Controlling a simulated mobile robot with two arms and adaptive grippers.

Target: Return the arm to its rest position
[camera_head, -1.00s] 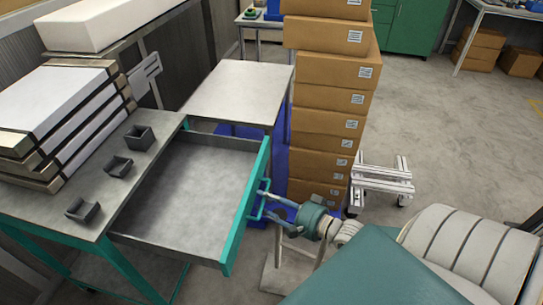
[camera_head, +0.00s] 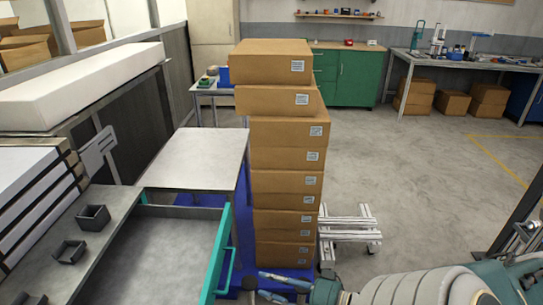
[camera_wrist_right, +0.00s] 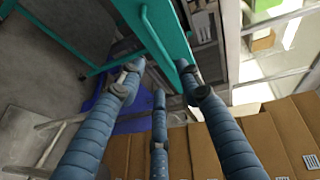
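My right gripper (camera_head: 262,286) is at the bottom middle of the head view, just right of the open drawer's teal handle (camera_head: 229,268). A small gap shows between fingertips and handle. In the right wrist view the blue fingers (camera_wrist_right: 158,72) are spread apart with nothing held between them, and the teal drawer front (camera_wrist_right: 165,38) lies just beyond the tips. The grey drawer (camera_head: 165,262) stands pulled out, its near part cut off by the frame. My left gripper is not in view.
A tall stack of cardboard boxes (camera_head: 285,160) stands behind the gripper, with a white wheeled trolley (camera_head: 348,230) beside it. Small dark bins (camera_head: 93,216) sit on the workbench at left. A grey table (camera_head: 200,157) stands behind the drawer. Open floor (camera_head: 430,170) lies to the right.

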